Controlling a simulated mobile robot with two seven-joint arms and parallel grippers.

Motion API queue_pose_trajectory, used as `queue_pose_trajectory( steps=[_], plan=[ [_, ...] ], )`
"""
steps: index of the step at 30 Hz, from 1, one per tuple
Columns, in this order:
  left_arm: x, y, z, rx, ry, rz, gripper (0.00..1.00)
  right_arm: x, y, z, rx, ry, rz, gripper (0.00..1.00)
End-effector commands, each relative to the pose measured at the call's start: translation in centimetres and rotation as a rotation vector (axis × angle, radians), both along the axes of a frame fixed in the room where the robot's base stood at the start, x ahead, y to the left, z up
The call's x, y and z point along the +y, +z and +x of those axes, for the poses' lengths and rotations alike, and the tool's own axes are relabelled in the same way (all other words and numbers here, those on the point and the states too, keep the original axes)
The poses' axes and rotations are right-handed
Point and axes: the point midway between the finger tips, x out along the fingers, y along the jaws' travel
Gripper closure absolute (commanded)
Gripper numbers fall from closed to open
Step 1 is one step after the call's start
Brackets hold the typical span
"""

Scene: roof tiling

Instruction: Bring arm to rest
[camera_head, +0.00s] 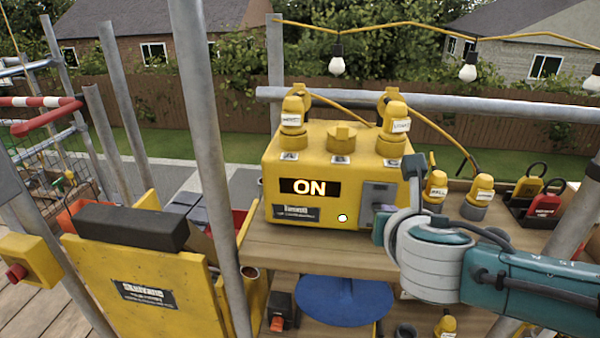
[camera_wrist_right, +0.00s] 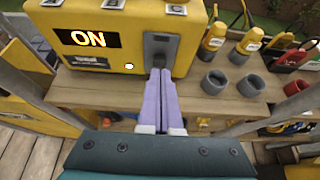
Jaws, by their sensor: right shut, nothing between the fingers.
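My right arm comes in from the right in the head view, over the wooden shelf. My right gripper (camera_head: 382,224) is shut and empty, partly hidden by its own wrist. In the right wrist view its two lilac fingers (camera_wrist_right: 160,78) lie together and point at the grey switch panel (camera_wrist_right: 161,48) on the yellow power box (camera_head: 318,170). I cannot tell whether the fingertips touch the panel. The box display (camera_head: 309,187) reads ON, and a small pale light (camera_head: 342,218) shows on its front. My left gripper is not in view.
Two yellow plugs (camera_head: 292,112) stand on the box with cables. More yellow connectors (camera_head: 435,188) and grey sockets (camera_wrist_right: 250,85) stand on the shelf (camera_head: 300,243) to the right. Metal scaffold poles (camera_head: 200,110) rise at the left, and a horizontal pole (camera_head: 460,102) runs behind the box.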

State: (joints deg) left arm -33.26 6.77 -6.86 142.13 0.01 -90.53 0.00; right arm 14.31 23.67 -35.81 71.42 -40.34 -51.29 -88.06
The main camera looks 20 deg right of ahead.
Motion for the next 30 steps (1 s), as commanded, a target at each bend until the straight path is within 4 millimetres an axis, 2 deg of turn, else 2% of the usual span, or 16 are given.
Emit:
queue_pose_trajectory(
  steps=[7, 10, 14, 15, 19, 24, 29, 30],
  plan=[
    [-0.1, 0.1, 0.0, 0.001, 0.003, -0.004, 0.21, 0.4, -0.1, -0.4, -0.006, -0.018, 0.037, 1.00],
    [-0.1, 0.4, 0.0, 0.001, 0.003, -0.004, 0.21, 2.0, -0.5, -2.2, -0.043, -0.118, 0.218, 1.00],
    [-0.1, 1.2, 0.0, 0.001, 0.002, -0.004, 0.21, 5.6, -0.9, -7.5, -0.121, -0.441, 0.678, 1.00],
    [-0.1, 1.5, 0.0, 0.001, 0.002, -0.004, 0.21, 6.7, -0.8, -9.5, -0.146, -0.578, 0.835, 1.00],
    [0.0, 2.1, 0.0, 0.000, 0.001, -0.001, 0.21, 9.3, 0.4, -15.3, -0.213, -1.014, 1.234, 1.00],
    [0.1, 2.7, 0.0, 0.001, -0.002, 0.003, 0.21, 11.3, 3.0, -21.0, -0.285, -1.484, 1.530, 1.00],
    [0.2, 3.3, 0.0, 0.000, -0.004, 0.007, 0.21, 12.5, 6.0, -25.5, -0.353, -1.871, 1.684, 1.00],
    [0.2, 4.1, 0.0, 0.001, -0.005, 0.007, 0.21, 12.7, 7.4, -26.2, -0.368, -1.936, 1.704, 1.00]
  ],
)
